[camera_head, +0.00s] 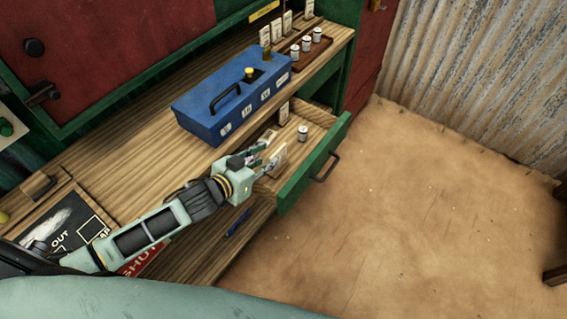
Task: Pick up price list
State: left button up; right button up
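My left gripper (266,158) reaches from the lower left into the open green drawer (313,166) under the wooden counter. A small cream card (279,159) stands tilted at its fingertips. The card may be the price list, but its print is too small to read. I cannot tell whether the fingers are closed on the card or only beside it. The gripper body hides part of the drawer's inside. My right gripper is out of view.
A blue cash box (222,112) stands on the counter above the drawer. A small canister (302,133) stands in the drawer. A brown tray (304,56) holds several canisters at the back. A dark board (66,226) lies at left. The floor at right is clear.

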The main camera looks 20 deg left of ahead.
aim_at(272, 157)
pick_arm(q)
jog(key=shift+x, duration=1.05)
jog(key=x, duration=0.3)
jog(key=shift+w+d+f+p, duration=0.15)
jog(key=shift+d+p, duration=0.05)
jog(key=shift+p, duration=0.2)
jog(key=shift+w+d+f, duration=0.2)
jog(key=shift+w+f, duration=0.1)
jog(key=shift+w, duration=0.25)
jog(key=c, duration=0.6)
grip_shut()
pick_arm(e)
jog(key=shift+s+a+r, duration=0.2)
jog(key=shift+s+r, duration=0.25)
